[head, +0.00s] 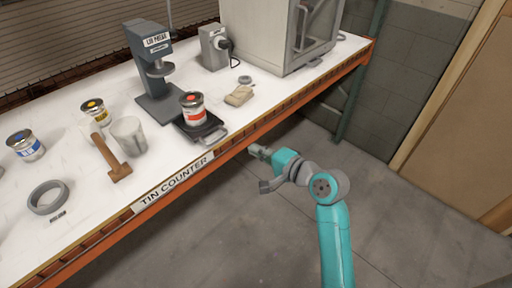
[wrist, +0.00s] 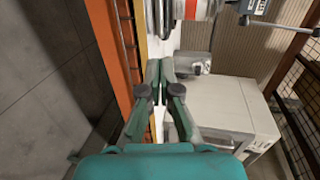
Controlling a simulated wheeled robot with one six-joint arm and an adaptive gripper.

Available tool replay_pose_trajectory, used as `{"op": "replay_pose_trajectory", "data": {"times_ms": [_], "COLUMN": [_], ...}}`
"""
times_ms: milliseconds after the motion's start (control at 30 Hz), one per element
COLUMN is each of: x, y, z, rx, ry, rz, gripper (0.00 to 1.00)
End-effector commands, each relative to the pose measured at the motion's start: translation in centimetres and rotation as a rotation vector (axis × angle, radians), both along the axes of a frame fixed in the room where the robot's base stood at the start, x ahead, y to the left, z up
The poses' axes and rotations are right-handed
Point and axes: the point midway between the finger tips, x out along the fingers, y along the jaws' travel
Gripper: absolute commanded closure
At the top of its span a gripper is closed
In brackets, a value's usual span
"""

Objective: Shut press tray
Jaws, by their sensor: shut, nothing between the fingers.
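The lid press (head: 158,62) stands on the white counter, a grey column on a dark base. Its black press tray (head: 206,130) is slid out toward the counter's front edge, with a grey loop handle (head: 215,135) at its front. A tin with a red label (head: 193,108) stands upright on the tray; it also shows at the top of the wrist view (wrist: 196,8). My gripper (head: 254,150) is shut and empty just off the counter's front edge, right of the handle and apart from it. Its closed fingers show in the wrist view (wrist: 160,66).
The counter's orange front beam (head: 245,142) runs beside my gripper. A tan block (head: 239,96), a grey box with a dark knob (head: 215,47) and a large cabinet (head: 270,35) stand right of the press. The floor in front is clear.

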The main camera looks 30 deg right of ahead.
Motion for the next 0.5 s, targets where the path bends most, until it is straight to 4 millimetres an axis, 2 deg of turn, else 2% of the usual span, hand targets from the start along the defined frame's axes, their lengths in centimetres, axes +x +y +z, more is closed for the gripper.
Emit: {"op": "replay_pose_trajectory", "data": {"times_ms": [300, 500], "x": [5.6, 8.6], "y": [2.0, 3.0], "z": [-1.3, -1.9], "rx": [-0.001, -0.002], "ry": [0.001, -0.001], "rz": [0.002, 0.001], "gripper": [1.00, 1.00]}}
